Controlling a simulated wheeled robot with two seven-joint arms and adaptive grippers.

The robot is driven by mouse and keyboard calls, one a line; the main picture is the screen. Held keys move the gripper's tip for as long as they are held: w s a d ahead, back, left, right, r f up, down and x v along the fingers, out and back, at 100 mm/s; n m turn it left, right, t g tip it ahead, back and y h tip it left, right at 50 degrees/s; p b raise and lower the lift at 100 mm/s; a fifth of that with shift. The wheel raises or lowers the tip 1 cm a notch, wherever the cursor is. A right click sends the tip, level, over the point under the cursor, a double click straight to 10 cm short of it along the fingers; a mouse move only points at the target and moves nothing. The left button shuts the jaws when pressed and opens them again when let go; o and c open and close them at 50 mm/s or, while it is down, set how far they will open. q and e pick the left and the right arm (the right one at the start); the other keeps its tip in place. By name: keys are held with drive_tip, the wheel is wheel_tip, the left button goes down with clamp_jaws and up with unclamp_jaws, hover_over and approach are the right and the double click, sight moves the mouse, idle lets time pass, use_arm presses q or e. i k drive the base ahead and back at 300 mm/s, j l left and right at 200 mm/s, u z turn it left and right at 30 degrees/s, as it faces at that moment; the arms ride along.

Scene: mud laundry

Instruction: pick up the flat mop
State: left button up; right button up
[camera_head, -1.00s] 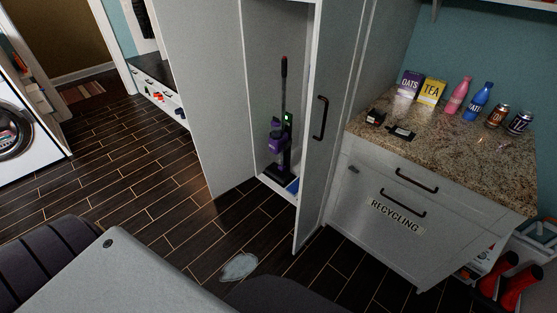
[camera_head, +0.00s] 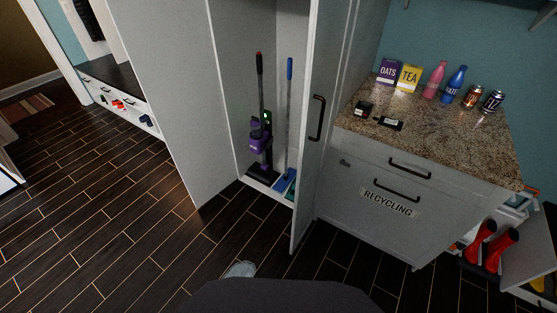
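A pole with a blue grip and grey shaft (camera_head: 289,105) stands upright inside the open tall cabinet, near its right side. It looks like the flat mop, with a blue flat head (camera_head: 282,181) low on the cabinet floor. The head is partly hidden by the cabinet's front edge and right door. A purple and black stick vacuum (camera_head: 261,135) stands just left of it.
The cabinet's right door (camera_head: 313,130) stands open beside the mop, and a large left door panel (camera_head: 165,90) is also open. A granite counter (camera_head: 450,140) over a recycling drawer (camera_head: 380,200) is at right.

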sight(280, 187)
drive_tip(key=i+j+z, duration=0.1)
drive_tip(key=i+j, duration=0.15)
drive_tip(key=i+j+z, duration=0.25)
drive_tip(key=i+j, duration=0.2)
drive_tip(key=j, duration=0.15)
drive_tip(key=i+j+z, duration=0.15)
drive_tip(key=j, duration=0.2)
drive_tip(key=i+j+z, duration=0.1)
drive_tip(key=i+j, duration=0.15)
drive_tip(key=i+j+z, duration=0.15)
drive_tip(key=j, duration=0.3)
drive_tip(key=i+j+z, duration=0.1)
drive_tip(key=j, duration=0.3)
drive_tip(key=i+j+z, duration=0.15)
drive_tip(key=j, duration=0.25)
drive_tip(key=i, duration=0.05)
